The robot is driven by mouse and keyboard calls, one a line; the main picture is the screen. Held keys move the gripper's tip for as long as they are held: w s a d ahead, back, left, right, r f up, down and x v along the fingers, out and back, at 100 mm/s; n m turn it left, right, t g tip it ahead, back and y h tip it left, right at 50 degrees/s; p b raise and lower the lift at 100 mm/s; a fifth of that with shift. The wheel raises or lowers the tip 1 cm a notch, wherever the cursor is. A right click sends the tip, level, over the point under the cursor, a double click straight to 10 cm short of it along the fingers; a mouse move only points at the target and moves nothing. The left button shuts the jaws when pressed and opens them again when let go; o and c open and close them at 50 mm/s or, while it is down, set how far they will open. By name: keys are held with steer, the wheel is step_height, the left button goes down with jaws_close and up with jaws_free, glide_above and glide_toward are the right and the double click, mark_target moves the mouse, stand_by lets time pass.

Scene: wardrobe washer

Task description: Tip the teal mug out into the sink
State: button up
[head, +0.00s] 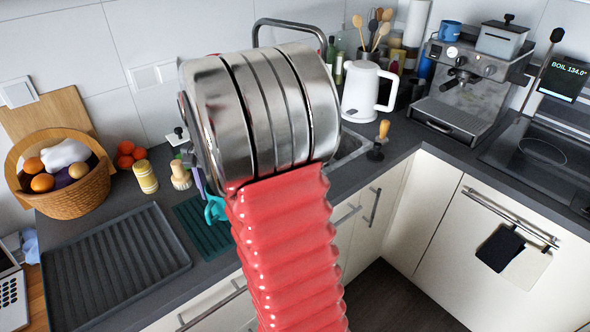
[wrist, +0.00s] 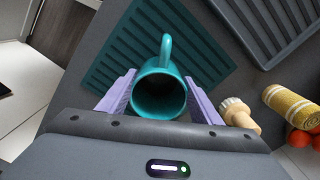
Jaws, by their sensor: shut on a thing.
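The teal mug (wrist: 160,88) sits between the two lilac fingers of my gripper (wrist: 159,97) in the wrist view. The fingers press on its opposite sides. Its open mouth faces the wrist camera and its handle points to the top of the picture. In the head view only a teal bit of the mug (head: 215,210) shows beside my arm, which hides most of the gripper. The sink (head: 350,146) shows only at its right edge, behind my arm; its basin is mostly hidden.
A dark green ribbed mat (wrist: 110,50) lies behind the mug, with a grey drying tray (head: 115,265) near it. A tall faucet (head: 290,23) rises behind my arm; a white kettle (head: 362,93) stands right.

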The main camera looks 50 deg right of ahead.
steer(key=shift+r, duration=2.55)
steer(key=o, duration=0.8)
steer(key=shift+c, duration=0.2)
steer(key=c, duration=1.2)
steer(key=shift+w+a, duration=0.15)
steer(key=shift+w, duration=0.15)
jaws_close()
steer(key=w+a+r+n, duration=0.2)
steer(key=w+a+n, duration=0.3)
steer(key=w+a, duration=0.3)
steer(key=w+a+r+n, duration=0.2)
steer(key=w+a+n, duration=0.4)
steer(key=a, duration=0.8)
steer(key=w, duration=0.3)
steer(key=shift+a, duration=0.2)
steer(key=shift+r, duration=0.1)
